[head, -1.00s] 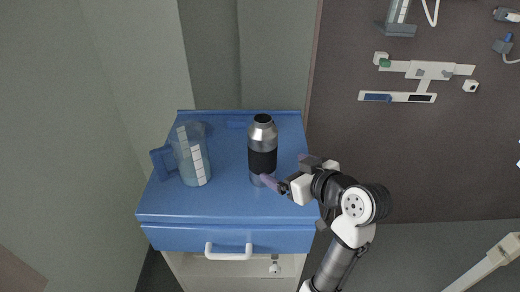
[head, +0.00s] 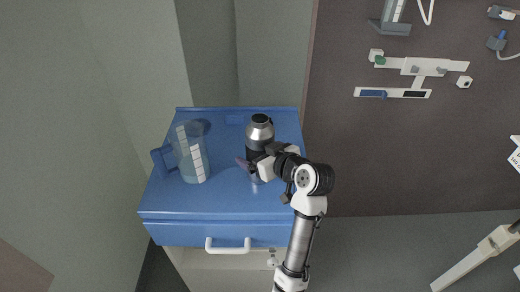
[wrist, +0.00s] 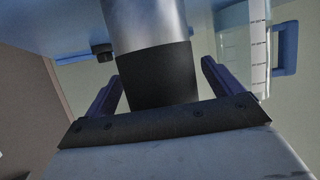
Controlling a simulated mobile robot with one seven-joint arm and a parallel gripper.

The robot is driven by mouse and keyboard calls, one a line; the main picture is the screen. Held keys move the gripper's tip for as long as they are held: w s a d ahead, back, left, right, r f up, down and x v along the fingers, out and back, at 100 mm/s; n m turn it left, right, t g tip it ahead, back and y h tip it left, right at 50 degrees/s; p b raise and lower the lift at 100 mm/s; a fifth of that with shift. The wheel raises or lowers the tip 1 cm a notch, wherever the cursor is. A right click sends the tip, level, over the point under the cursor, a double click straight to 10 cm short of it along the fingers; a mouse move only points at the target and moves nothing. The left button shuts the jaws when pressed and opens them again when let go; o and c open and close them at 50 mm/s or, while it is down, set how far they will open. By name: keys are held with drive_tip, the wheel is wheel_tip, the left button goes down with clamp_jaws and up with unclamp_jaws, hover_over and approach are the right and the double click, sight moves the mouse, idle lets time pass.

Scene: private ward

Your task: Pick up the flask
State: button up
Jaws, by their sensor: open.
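The flask (head: 259,132) is a silver bottle with a black band, standing upright on the blue top of the cabinet (head: 222,200). In the head view my gripper (head: 247,165) is at the flask's front, and its wrist hides the flask's lower part. In the wrist view the flask (wrist: 157,75) stands between the two purple fingers of my gripper (wrist: 163,85), with its black band close to the palm. The fingers are open, one on each side of the flask. A gap shows on the right; contact on the left is hard to judge.
A clear measuring jug (head: 191,153) with a blue handle stands left of the flask; it also shows in the wrist view (wrist: 258,45). The cabinet has a raised back edge and a white drawer handle (head: 228,246). The front left of the top is clear.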

drive_tip(key=shift+c, duration=0.2)
drive_tip(key=c, duration=1.7)
drive_tip(key=shift+r, duration=0.15)
